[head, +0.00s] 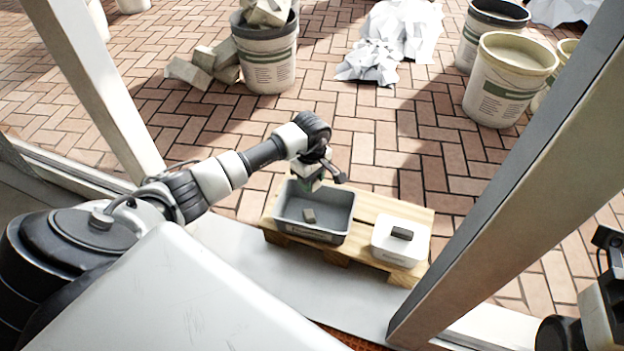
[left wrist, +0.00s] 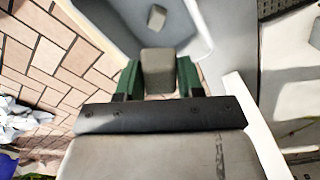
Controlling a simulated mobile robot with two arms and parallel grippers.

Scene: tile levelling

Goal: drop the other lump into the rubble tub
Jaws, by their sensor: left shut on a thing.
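The rubble tub (head: 312,231) is a grey open tub on a wooden pallet. One small grey lump (head: 309,215) lies on its floor; it also shows at the top of the left wrist view (left wrist: 156,17). My left gripper (head: 309,186) is over the far side of the tub. In the left wrist view its green fingers (left wrist: 158,80) are shut on the other lump (left wrist: 157,68), a beige-grey block, with the tub below. The held lump is hard to make out in the head view. Part of my right arm shows at the right edge, its fingers out of view.
A white box (head: 390,252) with a dark block (head: 402,233) on top stands right of the tub on the pallet (head: 375,205). Pale frame posts (head: 510,185) flank the opening. Buckets (head: 508,80), rubble (head: 200,68) and crumpled white sheeting (head: 395,40) lie farther off on brick paving.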

